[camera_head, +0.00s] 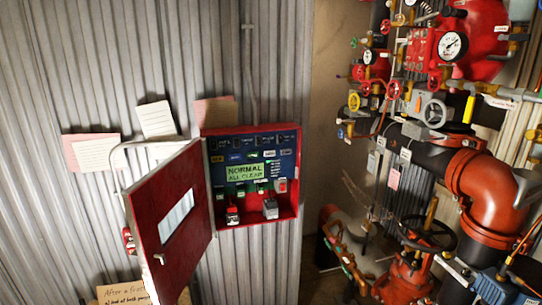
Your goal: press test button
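A red control box (287,222) is mounted on the corrugated metal wall. Its red door (168,235), with a pale window, hangs open to the left. Inside is a dark blue panel with a lit green display (250,181) reading "NORMAL ALL CLEAR". Small coloured labels sit above the display. A small red-and-white control (281,185) is at the display's lower right. Two grey-and-white switch-like parts sit lower, one at left (232,215) and one at right (270,208). The lettering is too small to tell which control is the test button. Neither gripper is in view.
Red pipework (489,195) with gauges, handwheels and valves fills the right side. Paper notes (156,119) are on the wall at upper left. A handwritten card (125,294) is at the bottom left. The space in front of the box's interior looks clear.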

